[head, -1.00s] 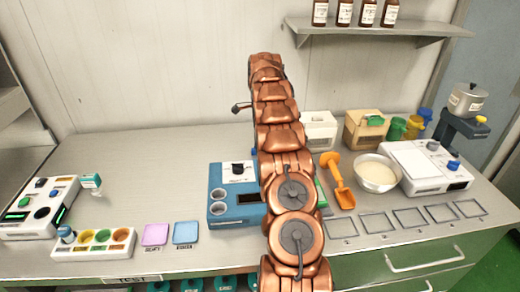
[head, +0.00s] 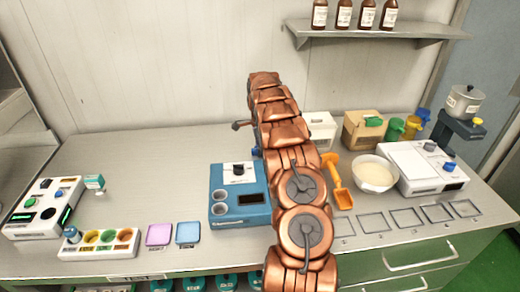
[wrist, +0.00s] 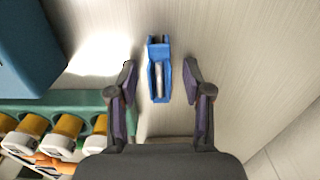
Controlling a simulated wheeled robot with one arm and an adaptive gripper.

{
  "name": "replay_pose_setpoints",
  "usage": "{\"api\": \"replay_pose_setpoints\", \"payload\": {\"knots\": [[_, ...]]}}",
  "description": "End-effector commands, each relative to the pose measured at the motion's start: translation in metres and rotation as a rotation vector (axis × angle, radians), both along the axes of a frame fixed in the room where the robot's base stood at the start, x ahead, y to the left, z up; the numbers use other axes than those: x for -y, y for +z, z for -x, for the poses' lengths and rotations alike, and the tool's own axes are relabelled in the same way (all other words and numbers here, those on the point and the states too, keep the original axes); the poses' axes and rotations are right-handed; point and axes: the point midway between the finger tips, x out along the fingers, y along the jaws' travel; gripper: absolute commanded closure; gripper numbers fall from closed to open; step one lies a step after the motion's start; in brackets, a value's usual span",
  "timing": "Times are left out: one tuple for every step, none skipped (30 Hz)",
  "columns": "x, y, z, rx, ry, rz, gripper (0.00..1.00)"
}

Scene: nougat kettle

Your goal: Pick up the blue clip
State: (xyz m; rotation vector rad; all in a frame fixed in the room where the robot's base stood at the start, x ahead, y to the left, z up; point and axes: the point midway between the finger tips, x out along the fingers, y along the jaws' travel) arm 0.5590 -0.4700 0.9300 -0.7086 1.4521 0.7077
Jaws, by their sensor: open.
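The blue clip (wrist: 160,88) lies on the metal worktop, in the upper middle of the wrist view, with a pale rod-like part along its middle. My gripper (wrist: 159,66) is open, with one dark finger to the left of the clip and one to the right. Gaps show between the clip and both fingers. How far the fingertips are above the worktop I cannot tell.
A blue device (head: 226,212) stands close by, and its body fills the upper left of the wrist view (wrist: 25,50). A green rack (wrist: 75,103) with several orange-and-white containers is at the lower left there. A white box (head: 321,130) stands behind my arm. The worktop at the left back is clear.

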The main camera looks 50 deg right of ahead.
Motion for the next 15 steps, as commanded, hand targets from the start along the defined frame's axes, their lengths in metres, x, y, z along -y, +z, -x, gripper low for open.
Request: {"api": "replay_pose_setpoints", "payload": {"knots": [[0.0001,0.0,0.0,0.0,0.0,0.0,0.5],[0.0001,0.0,0.0,0.0,0.0,0.0,0.5],[0.0001,0.0,0.0001,0.0,0.0,0.0,0.53],[0.0001,0.0,0.0001,0.0,0.0,0.0,0.56],[0.0001,0.0,0.0001,0.0,0.0,0.0,0.59],[0.0001,0.0,0.0001,0.0,0.0,0.0,0.64],[0.0002,0.0,0.0001,0.0,0.0,0.0,0.67],[0.0001,0.0,0.0001,0.0,0.0,0.0,0.7],[0.0002,0.0001,0.0001,0.0,0.0,0.0,0.74],[0.0001,0.0001,0.0001,0.0,0.0,0.0,0.77],[0.0001,0.0001,0.0001,0.0,0.0,0.0,0.8],[0.0002,0.0001,0.0001,0.0,0.0,0.0,0.84],[0.0001,0.0001,0.0001,0.0,0.0,0.0,0.88],[0.0001,0.0001,0.0001,0.0,0.0,0.0,0.91],[0.0001,0.0001,0.0001,0.0,0.0,0.0,0.95]]}}
